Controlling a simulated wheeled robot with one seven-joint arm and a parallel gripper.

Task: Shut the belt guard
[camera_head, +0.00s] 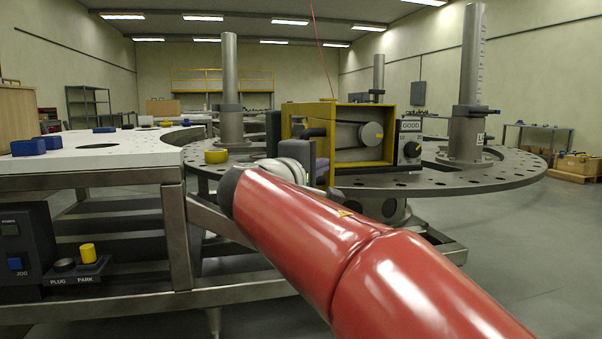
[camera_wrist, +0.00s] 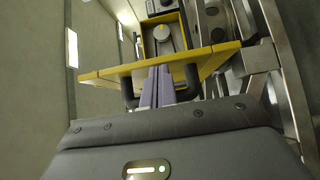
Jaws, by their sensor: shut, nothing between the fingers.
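The belt guard (camera_head: 288,122) is a yellow-framed panel on the left of a yellow housing (camera_head: 390,134). It stands swung open, so a pulley (camera_head: 372,133) and belt show inside. In the wrist view the guard (camera_wrist: 110,71) runs across the picture as a yellow edge, with dark handle parts (camera_wrist: 193,80) on its near side. My gripper (camera_wrist: 157,75) is shut and empty, its lavender fingertips close to the guard between the dark handle parts. I cannot tell whether they touch it. In the head view my gripper (camera_head: 321,160) is partly hidden by my red arm.
The housing stands on a round, holed turret plate (camera_head: 505,172) with grey posts (camera_head: 468,80). A box with a dial marked GOOD (camera_head: 409,142) is at its right. A white table (camera_head: 90,155) with blue blocks (camera_head: 28,147) is at left.

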